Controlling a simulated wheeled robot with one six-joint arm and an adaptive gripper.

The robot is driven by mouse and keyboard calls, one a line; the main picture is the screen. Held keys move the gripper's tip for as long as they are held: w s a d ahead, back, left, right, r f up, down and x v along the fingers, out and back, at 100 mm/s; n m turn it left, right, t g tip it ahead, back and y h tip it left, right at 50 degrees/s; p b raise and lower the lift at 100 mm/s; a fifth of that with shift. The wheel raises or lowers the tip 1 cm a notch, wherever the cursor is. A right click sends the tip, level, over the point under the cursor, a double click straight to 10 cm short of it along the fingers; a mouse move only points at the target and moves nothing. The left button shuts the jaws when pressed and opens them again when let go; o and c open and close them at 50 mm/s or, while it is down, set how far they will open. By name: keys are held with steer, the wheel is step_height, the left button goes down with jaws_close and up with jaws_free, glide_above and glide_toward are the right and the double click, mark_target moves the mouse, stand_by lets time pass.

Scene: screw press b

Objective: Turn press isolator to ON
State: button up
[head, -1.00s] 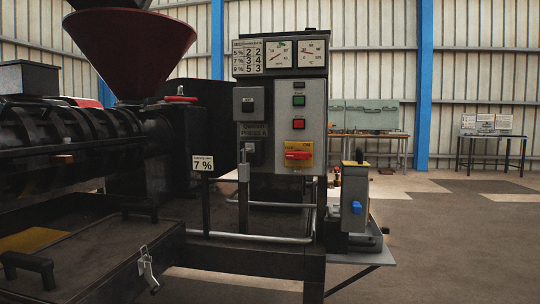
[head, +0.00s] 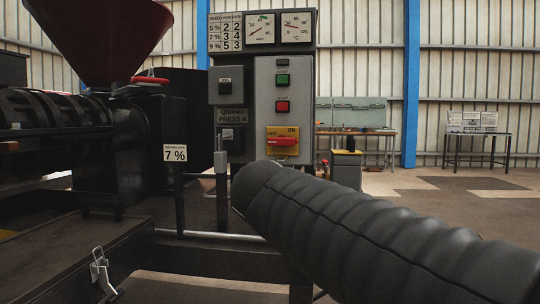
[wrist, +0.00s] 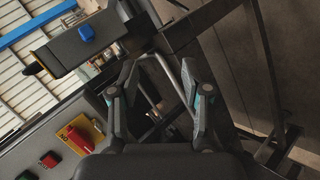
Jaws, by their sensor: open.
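The press isolator (head: 283,141) is a red handle on a yellow plate, low on the grey control panel (head: 262,92). The handle lies roughly level; lettering on the plate is small, with ON at the upper right. In the wrist view the isolator (wrist: 78,137) shows at the lower left, tilted with the picture. My gripper (wrist: 158,72) is open and empty, its two fingers apart, to the right of the isolator and not touching it. In the head view my dark arm crosses the lower right, and the gripper itself cannot be seen.
Green (head: 283,79) and red (head: 283,106) buttons sit above the isolator, with gauges (head: 278,28) on top. A grey box with a blue knob (wrist: 86,32) juts out near the gripper. A metal rail (head: 210,235) and a red hopper (head: 105,35) stand left. Open floor lies right.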

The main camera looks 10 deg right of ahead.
steer(key=w+a+r+n+t+h+b, duration=0.2)
steer(key=w+a+r, duration=0.3)
steer(key=w+r, duration=0.2)
steer(key=t+h+b, duration=0.1)
steer(key=t+h, duration=0.2)
glide_toward(273, 142)
steer(key=shift+n, duration=0.4)
steer(key=x, duration=1)
steer(key=shift+s, duration=0.1)
jaws_close()
